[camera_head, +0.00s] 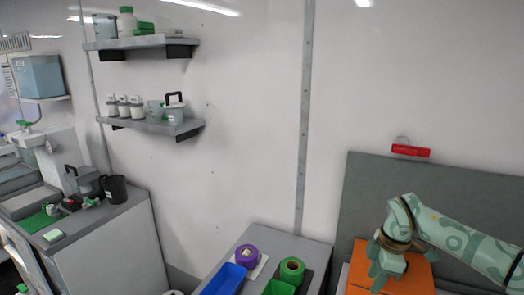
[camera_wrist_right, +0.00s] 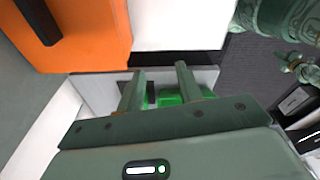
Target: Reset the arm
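My right arm comes in from the right in the head view, pale green with a mottled pattern. Its gripper (camera_head: 383,280) hangs over an orange case (camera_head: 412,275). In the right wrist view the two fingers of this gripper (camera_wrist_right: 160,76) stand apart with nothing between them. The orange case (camera_wrist_right: 85,30) shows there at upper left, with a black handle. My left gripper is not seen in the head view.
A grey bench (camera_head: 277,244) holds a purple roll (camera_head: 247,256), a green roll (camera_head: 292,270), a blue bin (camera_head: 224,280) and a green bin (camera_head: 278,288). A red item (camera_head: 411,151) hangs above a grey panel (camera_head: 365,190). Wall shelves (camera_head: 150,128) hold bottles. A counter (camera_head: 110,212) stands left.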

